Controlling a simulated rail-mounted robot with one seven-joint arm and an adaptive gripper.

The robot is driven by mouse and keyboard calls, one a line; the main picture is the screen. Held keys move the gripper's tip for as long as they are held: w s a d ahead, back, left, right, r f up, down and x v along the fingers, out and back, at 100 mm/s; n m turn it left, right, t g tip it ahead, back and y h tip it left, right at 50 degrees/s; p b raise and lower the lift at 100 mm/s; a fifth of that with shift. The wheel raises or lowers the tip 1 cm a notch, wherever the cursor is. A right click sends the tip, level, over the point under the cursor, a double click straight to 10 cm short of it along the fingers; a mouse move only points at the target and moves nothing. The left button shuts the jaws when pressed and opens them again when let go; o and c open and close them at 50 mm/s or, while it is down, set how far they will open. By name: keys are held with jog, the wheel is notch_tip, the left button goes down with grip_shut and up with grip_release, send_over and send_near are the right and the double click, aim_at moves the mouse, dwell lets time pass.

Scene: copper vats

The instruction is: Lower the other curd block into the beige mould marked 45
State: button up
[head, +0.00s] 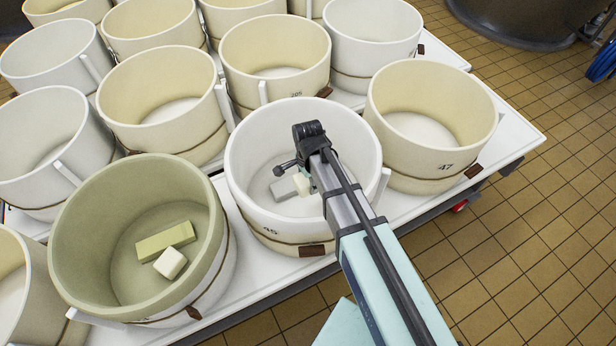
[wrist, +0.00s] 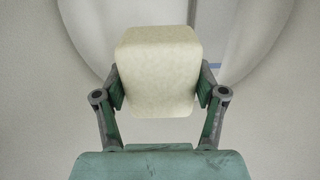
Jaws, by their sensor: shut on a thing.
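The mould marked 45 (head: 240,165) stands in the middle of the head view; it looks off-white there, with a dark band low on its outside. My gripper (head: 302,180) reaches down inside it. It is shut on a cream curd block (wrist: 158,60), held between both fingers in the wrist view; the block also shows small in the head view (head: 301,184). I cannot tell whether the held block touches the floor. My arm hides the mould's right part.
An olive mould (head: 65,220) at the lower left holds a yellow-green bar (head: 165,241) and a cream cube (head: 170,263). A cream mould marked 47 (head: 440,165) stands close on the right. Several other moulds crowd behind on the white table (head: 515,135).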

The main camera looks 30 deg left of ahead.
jog(key=shift+f+b, duration=2.55)
jog(key=shift+f, duration=2.85)
jog(key=shift+f+b, duration=0.35)
jog(key=shift+f, duration=0.4)
jog(key=o, duration=1.6)
jog(key=shift+c, duration=0.2)
